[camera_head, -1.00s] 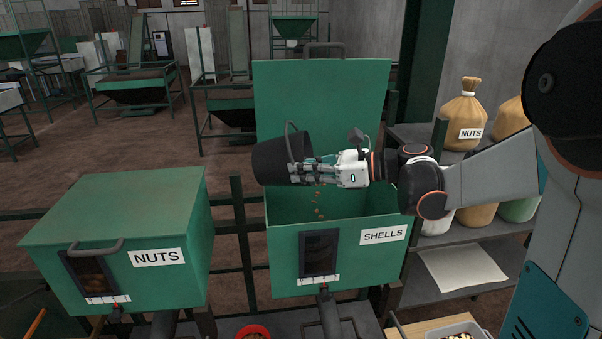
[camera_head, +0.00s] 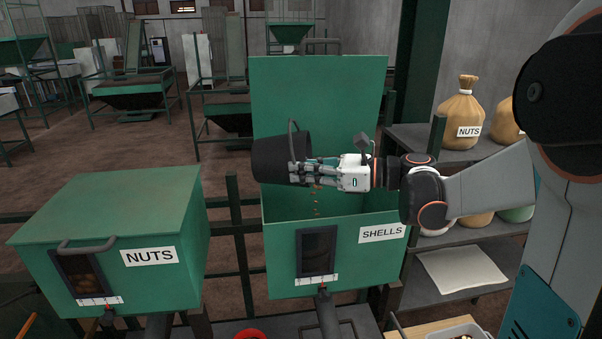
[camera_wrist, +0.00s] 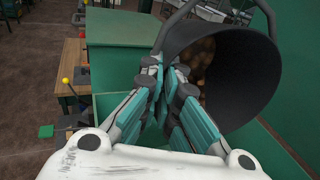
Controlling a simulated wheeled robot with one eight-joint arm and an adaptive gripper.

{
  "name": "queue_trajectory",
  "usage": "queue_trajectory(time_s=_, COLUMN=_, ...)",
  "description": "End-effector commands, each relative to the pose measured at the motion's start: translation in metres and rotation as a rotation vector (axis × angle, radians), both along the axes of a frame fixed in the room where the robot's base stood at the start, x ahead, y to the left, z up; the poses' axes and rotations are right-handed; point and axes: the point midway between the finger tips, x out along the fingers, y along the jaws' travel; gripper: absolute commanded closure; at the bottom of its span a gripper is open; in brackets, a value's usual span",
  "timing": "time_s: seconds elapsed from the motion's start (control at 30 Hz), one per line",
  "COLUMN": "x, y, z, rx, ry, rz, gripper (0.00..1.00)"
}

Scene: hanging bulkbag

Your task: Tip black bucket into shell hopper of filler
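The black bucket (camera_head: 281,160) is tilted over the open shell hopper (camera_head: 284,254), which has a raised green lid (camera_head: 318,110) and a "SHELLS" label. A few brown pieces fall from the bucket into the hopper. My gripper (camera_head: 304,171) is closed at the bucket's rim or handle side and holds it in the air. In the wrist view, the bucket (camera_wrist: 253,75) shows brown pieces inside, and the gripper fingers (camera_wrist: 166,85) meet at its near edge. The exact grip point is partly hidden by the fingers.
A closed green hopper labelled "NUTS" (camera_head: 110,235) stands to the left. At the right, a shelf (camera_head: 470,238) holds tan sacks (camera_head: 461,116) and a pale sheet. A red bowl (camera_head: 250,335) and a tray of pieces (camera_head: 462,331) show at the bottom edge.

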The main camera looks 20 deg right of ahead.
Motion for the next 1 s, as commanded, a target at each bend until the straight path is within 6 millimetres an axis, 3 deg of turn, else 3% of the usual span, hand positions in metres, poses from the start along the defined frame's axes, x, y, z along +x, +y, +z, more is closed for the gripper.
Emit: queue_trajectory(time_s=1.0, x=-0.0006, y=-0.0081, z=-0.0077, rx=0.105, ry=-0.054, rz=0.0, gripper=1.0)
